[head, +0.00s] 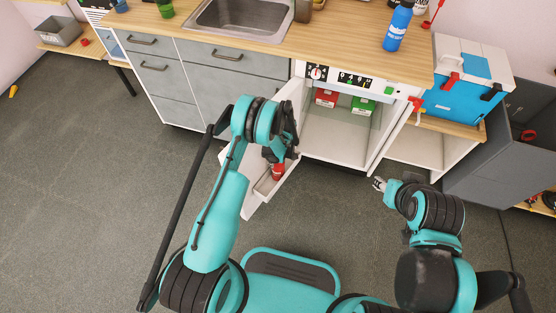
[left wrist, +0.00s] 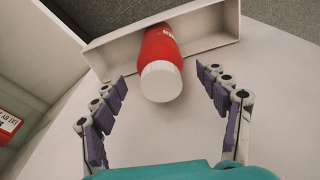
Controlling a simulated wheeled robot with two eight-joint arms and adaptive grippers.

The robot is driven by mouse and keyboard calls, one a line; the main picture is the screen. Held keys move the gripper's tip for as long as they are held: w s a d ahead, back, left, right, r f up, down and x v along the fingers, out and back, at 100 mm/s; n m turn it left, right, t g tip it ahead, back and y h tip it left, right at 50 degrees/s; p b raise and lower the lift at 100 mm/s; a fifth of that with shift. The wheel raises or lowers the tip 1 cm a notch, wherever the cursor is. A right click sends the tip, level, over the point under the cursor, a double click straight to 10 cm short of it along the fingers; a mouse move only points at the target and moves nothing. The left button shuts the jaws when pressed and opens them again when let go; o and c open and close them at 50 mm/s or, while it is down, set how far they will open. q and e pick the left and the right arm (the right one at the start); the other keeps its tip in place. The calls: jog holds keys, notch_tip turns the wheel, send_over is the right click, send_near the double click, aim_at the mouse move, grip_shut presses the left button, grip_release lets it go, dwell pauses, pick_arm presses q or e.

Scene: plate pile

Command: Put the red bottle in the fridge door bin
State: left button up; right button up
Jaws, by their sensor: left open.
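The red bottle (left wrist: 160,56) with a white cap (left wrist: 161,81) is in the door bin (left wrist: 213,29), its cap toward the wrist camera. In the head view the bottle (head: 278,172) shows partly behind my left gripper (head: 277,158). The bin (head: 265,186) is on the inner side of the open fridge door (head: 250,204). My left gripper's fingers (left wrist: 163,104) are spread wide to either side of the cap, with clear gaps and nothing held. My right gripper (head: 379,184) is small, near the fridge's right side; its jaw state is unclear.
The fridge interior (head: 335,135) holds a red box (head: 327,97) and a green box (head: 363,105) at the back. A blue bottle (head: 397,30) stands on the counter (head: 345,40) above. A blue and white cooler (head: 470,85) is at right.

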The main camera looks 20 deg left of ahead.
pick_arm(q)
notch_tip(320, 180, up, 3)
jog(key=shift+d+r+p, duration=0.15)
jog(key=shift+r+p, duration=0.05)
jog(key=shift+p, duration=0.1)
notch_tip(320, 180, up, 16)
jog(key=m+t, duration=0.1)
jog(key=m, duration=0.2)
jog(key=s+a+r+m+t, duration=0.15)
jog(key=s+r, duration=0.25)
jog(key=r, duration=0.5)
jog(key=s+d+r+m+t, duration=0.1)
jog(key=s+r+m, duration=0.25)
jog(key=r, duration=0.55)
jog(key=s+a+r+m+t+h, duration=0.1)
jog(key=s+r+m+t, duration=0.2)
jog(key=s, duration=1.5)
notch_tip(320, 180, up, 4)
jog(key=shift+f+m, duration=0.2)
jog(key=shift+m, duration=0.7)
